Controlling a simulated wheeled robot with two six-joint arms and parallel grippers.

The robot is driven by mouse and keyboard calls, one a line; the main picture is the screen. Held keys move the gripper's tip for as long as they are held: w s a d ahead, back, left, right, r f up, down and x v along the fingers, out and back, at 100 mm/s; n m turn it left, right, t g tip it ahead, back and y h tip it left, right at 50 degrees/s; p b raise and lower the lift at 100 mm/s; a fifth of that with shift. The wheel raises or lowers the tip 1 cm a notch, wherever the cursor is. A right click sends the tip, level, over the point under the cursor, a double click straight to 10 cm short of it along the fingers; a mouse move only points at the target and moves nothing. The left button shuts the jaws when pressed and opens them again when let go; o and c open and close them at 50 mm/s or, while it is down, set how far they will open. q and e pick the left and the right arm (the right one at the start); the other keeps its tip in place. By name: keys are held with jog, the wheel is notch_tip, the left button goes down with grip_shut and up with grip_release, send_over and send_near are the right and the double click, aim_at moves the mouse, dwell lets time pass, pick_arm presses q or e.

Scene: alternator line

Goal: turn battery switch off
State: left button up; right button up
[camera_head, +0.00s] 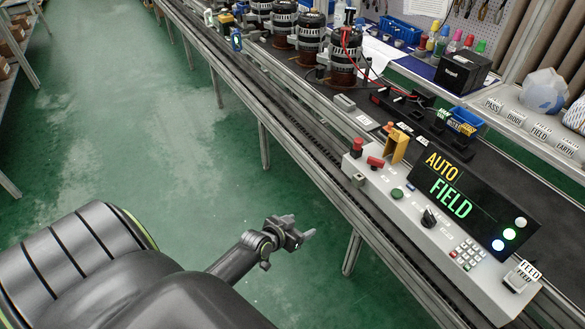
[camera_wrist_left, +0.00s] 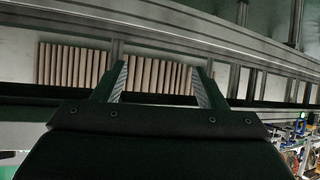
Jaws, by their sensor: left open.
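A grey control panel (camera_head: 399,209) stands on the line's edge at the right of the head view. A red handle (camera_head: 375,162), which looks like the battery switch, sits at the panel's far left end; its exact setting is too small to tell. A red mushroom button (camera_head: 357,146) stands just behind it. My left gripper (camera_head: 298,228) is open and empty over the green floor, left of the panel and apart from it. In the left wrist view its two fingers (camera_wrist_left: 161,84) stand apart with nothing between them. My right gripper is not in view.
The panel's display (camera_head: 449,196) reads AUTO FIELD. A black rotary knob (camera_head: 429,217), green button (camera_head: 397,193) and keypad (camera_head: 467,253) are nearby. A yellow guard (camera_head: 396,145) rises beside the red handle. Alternators (camera_head: 344,57) stand farther back. The floor at left is clear.

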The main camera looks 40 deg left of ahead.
pick_arm(q)
jog(key=shift+g+y, duration=0.4)
jog(key=shift+g, duration=0.4)
jog(key=s+f+p, duration=0.1)
jog(key=s+f, duration=0.2)
jog(key=f, duration=0.1)
jog(key=shift+s+a+f+p, duration=0.15)
jog(key=shift+s+f+p, duration=0.1)
jog(key=shift+s+p, duration=0.15)
